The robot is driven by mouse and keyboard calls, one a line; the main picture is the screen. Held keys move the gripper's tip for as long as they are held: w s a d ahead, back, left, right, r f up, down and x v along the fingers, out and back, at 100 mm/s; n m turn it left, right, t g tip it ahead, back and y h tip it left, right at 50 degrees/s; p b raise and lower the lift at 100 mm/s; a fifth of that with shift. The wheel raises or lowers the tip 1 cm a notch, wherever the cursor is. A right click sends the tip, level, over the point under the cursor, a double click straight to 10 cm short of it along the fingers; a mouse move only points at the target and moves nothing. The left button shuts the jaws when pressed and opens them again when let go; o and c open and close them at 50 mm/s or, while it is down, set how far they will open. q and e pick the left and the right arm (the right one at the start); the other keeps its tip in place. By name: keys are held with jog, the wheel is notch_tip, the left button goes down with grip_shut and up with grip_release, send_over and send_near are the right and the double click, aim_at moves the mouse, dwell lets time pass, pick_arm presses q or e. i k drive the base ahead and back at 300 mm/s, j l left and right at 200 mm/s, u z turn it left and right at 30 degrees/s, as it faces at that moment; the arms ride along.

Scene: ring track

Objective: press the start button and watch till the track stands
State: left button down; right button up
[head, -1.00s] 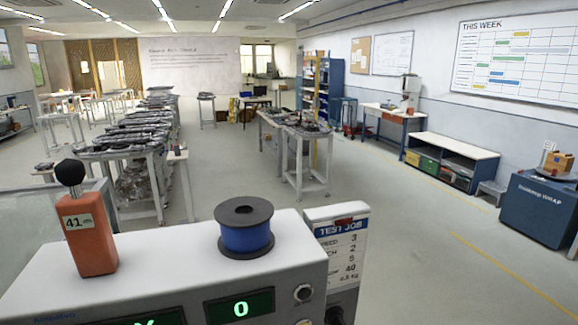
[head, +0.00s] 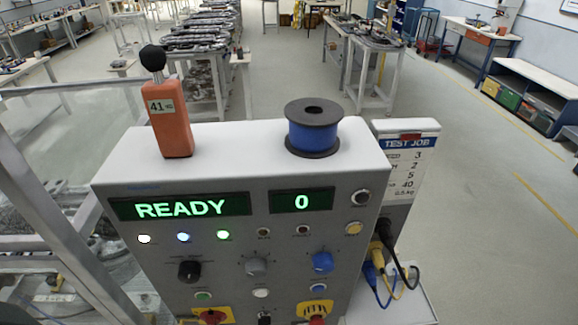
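A grey control cabinet (head: 130,193) stands close in front of me in the head view. Its wide display (head: 180,208) reads READY in green, and a smaller display (head: 302,201) reads 0. Below are lit white, blue and green lamps and three knobs. Lower down sit a green button (head: 203,296), a white button (head: 261,293) and a blue button (head: 318,288). Their labels are too small to read, so I cannot tell which is the start button. The ring track is not clearly identifiable; some machinery (head: 40,210) shows behind a metal frame at left. Neither gripper is in view.
An orange 41-marked device (head: 170,130) and a blue spool (head: 313,132) stand on the cabinet top. A TEST JOB card (head: 410,160) and cables (head: 385,270) are at its right side. A red-and-yellow switch (head: 210,316) is at the bottom edge.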

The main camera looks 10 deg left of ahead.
aim_at(201, 297)
jog(key=u, duration=1.1)
jog(key=k, duration=0.1)
